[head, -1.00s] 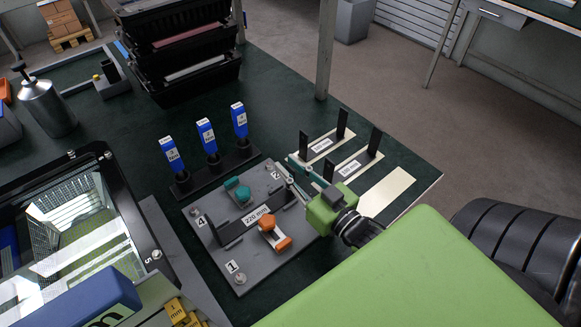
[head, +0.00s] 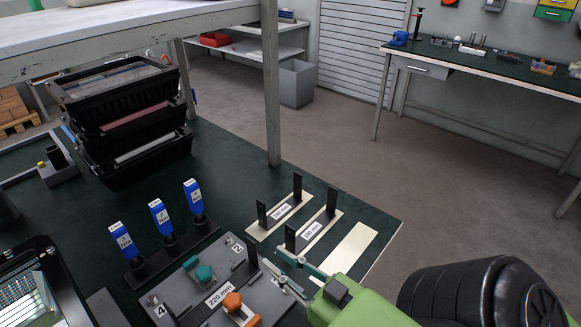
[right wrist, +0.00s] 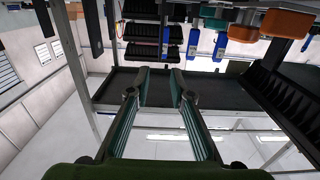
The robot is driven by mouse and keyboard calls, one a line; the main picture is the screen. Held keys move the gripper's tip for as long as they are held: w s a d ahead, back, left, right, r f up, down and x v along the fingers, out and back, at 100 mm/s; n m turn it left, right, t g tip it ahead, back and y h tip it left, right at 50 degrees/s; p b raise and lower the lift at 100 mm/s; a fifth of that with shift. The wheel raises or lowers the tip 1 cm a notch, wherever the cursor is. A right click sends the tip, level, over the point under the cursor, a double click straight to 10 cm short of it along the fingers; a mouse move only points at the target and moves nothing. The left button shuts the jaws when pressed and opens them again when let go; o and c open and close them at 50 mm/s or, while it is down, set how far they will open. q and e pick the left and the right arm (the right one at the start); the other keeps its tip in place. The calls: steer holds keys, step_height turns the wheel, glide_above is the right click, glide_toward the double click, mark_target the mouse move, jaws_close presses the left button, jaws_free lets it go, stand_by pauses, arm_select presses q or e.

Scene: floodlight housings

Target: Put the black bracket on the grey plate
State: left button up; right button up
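The grey plate (head: 193,289) lies on the dark green bench, with numbered corners. The black bracket (head: 252,256) sits on it, with a white 220 mm label on its base and one upright at each end. Teal and orange clamp pieces stand on either side of it. My right gripper (head: 277,266) is just right of the bracket's far upright. Its two fingers are apart in the head view, and in the right wrist view (right wrist: 158,82) a clear gap with nothing held shows between them. My left gripper is not in view.
Two other black brackets stand on pale strips (head: 265,232) right of the plate, and a bare pale strip (head: 349,247) lies beside them. Three blue-handled tools (head: 158,216) stand in a black rack behind the plate. Stacked black trays (head: 130,110) and a shelf post (head: 271,90) stand further back.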

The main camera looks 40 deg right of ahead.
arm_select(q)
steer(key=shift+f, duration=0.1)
arm_select(e)
steer(key=shift+s+d, duration=0.1)
steer(key=shift+s, duration=1.35)
